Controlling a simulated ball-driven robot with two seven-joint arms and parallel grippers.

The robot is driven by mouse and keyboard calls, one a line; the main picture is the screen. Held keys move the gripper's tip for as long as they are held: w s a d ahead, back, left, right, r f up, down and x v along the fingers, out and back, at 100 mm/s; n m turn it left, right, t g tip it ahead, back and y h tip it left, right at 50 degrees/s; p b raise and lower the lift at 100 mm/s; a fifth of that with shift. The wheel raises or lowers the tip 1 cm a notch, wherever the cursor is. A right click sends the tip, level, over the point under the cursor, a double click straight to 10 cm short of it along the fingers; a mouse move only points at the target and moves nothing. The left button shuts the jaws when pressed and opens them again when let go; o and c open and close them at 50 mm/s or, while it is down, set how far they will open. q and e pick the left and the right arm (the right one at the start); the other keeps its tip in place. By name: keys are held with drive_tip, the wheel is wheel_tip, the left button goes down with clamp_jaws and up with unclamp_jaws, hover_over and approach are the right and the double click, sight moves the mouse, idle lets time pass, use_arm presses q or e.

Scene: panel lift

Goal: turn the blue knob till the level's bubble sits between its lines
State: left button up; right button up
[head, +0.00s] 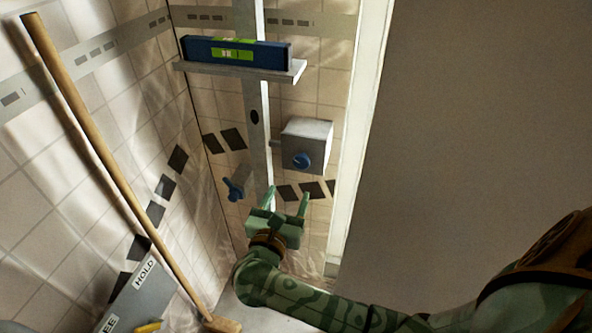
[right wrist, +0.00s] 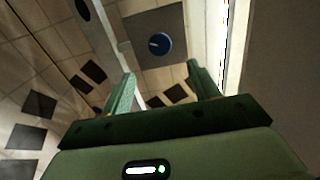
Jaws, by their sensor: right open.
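The blue knob (head: 301,160) sits on the front of a grey box on the tiled wall. In the right wrist view the knob (right wrist: 159,44) shows beyond the fingertips, with a pale mark on its face. The blue level (head: 272,55) lies on a grey shelf (head: 220,70) above. Its green vial shows pale marks, but I cannot tell where the bubble sits against the lines. My right gripper (head: 287,197) is open and empty, below the knob and apart from it; its fingers (right wrist: 161,74) also show in the right wrist view. My left gripper is out of view.
A grey upright bar (head: 257,130) runs beside the grey box (head: 318,142). A blue-handled fitting (head: 235,188) is left of my right gripper. A wooden-handled tool (head: 108,155) leans at the left, near a grey panel labelled HOLD (head: 135,298). A pale post (head: 362,130) stands right.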

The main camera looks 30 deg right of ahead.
sight(301, 165)
drive_tip(key=b+x, duration=0.1)
drive_tip(key=x, duration=1)
drive_tip(key=c, duration=0.9)
